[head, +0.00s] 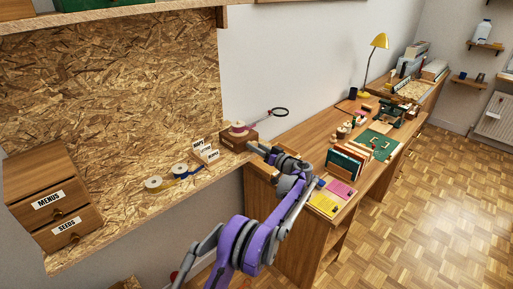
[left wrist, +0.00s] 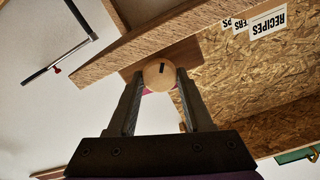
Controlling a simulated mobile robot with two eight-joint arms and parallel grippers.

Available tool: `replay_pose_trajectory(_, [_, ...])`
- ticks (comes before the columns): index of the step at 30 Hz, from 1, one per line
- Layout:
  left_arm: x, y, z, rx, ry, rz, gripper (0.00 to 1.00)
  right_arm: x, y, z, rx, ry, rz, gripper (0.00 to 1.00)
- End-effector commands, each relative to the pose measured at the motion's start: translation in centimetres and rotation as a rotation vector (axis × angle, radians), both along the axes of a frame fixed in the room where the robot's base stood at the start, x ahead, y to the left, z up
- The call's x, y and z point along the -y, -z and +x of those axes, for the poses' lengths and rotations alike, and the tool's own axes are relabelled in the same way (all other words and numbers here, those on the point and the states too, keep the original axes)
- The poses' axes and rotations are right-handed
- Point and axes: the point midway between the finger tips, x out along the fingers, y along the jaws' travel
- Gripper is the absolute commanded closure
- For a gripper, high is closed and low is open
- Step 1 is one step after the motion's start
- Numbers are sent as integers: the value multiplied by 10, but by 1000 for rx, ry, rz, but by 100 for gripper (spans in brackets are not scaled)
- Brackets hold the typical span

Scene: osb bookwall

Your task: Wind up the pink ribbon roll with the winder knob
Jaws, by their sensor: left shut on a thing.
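The pink ribbon roll (head: 239,127) sits on a wooden block (head: 231,142) at the right end of the OSB shelf in the head view. My left gripper (head: 254,148) is at the right side of that block. In the left wrist view, my left gripper (left wrist: 158,78) is shut on a round, pale wooden knob (left wrist: 158,70) with a dark mark on its face, one finger on each side. A little pink shows just below the knob. In the head view the knob is hidden by my gripper. My right gripper is not in view.
White and blue ribbon rolls (head: 180,170) and small labelled cards (head: 205,152) stand left of the block. Drawers (head: 48,200) are far left. The desk at right holds books (head: 346,160) and a lamp (head: 380,41).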

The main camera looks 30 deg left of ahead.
Motion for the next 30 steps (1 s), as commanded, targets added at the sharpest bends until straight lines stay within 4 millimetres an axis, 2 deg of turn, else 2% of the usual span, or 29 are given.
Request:
replay_pose_trajectory(2, [0,1,0,0,0,-2,100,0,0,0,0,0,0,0])
replay_pose_trajectory(3, [0,1,0,0,-1,-2,46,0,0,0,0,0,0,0])
replay_pose_trajectory(7, [0,1,0,1,0,-1,22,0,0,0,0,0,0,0])
replay_pose_trajectory(8, [0,1,0,1,0,-1,19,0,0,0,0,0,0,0])
replay_pose_trajectory(16, [1,1,0,1,0,-1,19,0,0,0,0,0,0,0])
replay_pose_trajectory(19, [7,1,-2,1,2,-1,19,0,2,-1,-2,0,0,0])
replay_pose_trajectory(23, [25,2,-9,0,4,-1,19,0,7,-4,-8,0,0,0])
replay_pose_trajectory(30, [72,3,-25,-1,2,-2,19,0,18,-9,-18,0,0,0])
